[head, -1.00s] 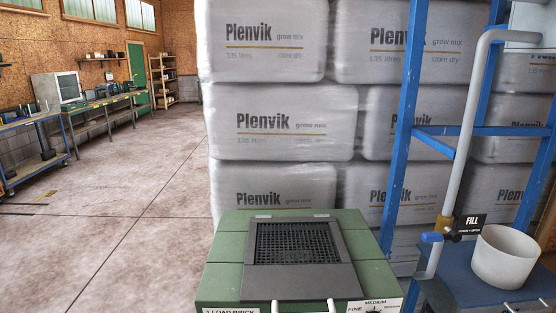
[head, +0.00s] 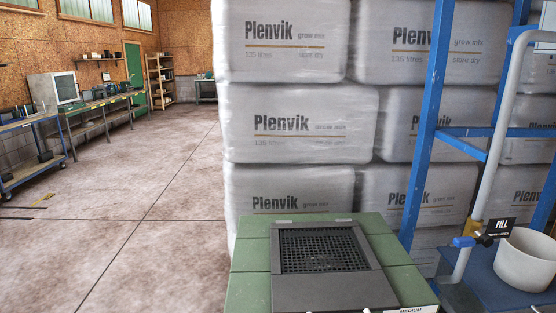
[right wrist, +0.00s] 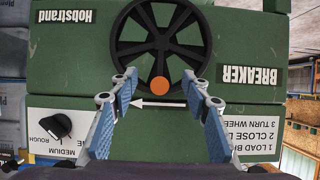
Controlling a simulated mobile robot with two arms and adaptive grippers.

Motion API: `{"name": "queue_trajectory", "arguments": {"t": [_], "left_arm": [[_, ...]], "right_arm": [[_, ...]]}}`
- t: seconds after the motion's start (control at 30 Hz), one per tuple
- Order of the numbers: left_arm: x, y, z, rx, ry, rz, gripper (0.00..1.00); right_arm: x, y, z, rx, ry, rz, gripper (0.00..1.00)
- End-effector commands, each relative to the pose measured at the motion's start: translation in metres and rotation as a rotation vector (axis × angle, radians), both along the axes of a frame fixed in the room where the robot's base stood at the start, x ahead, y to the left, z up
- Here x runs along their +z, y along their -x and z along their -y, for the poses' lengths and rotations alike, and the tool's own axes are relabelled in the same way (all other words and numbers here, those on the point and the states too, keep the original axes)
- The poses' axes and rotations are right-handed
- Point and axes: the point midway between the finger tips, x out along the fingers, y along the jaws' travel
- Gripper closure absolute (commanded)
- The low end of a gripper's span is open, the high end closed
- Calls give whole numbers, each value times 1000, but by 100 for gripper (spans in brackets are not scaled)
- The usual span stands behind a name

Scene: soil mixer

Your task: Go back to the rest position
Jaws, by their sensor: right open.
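My right gripper (right wrist: 160,92) is open in the right wrist view, its two blue-padded fingers apart and nothing held between them. It faces the front of the green breaker machine (right wrist: 240,30). A black spoked handwheel (right wrist: 160,40) with an orange knob (right wrist: 160,86) sits just past the fingertips; the knob shows between them with a gap on each side. I cannot tell how far away it is. In the head view the breaker's green top (head: 250,255) with its dark grated lid (head: 320,250) is at the bottom centre. Neither gripper shows in the head view.
Wrapped Plenvik bales (head: 295,120) are stacked behind the breaker. A blue frame (head: 425,130) with a grey pipe (head: 490,150), a FILL sign (head: 501,224) and a pale pot (head: 525,258) stands at right. Open floor (head: 150,210) lies at left, with workbenches (head: 95,110) beyond.

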Motion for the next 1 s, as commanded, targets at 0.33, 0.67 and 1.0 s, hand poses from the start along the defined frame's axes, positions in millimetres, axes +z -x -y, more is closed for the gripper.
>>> {"name": "queue_trajectory", "arguments": {"t": [0.33,0.67,1.0], "left_arm": [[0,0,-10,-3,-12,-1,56],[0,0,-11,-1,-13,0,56],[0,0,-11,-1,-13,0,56]], "right_arm": [[0,-37,-1,0,0,0,56],[0,-42,-1,0,0,-1,56],[0,-42,-1,0,0,-1,86]]}}
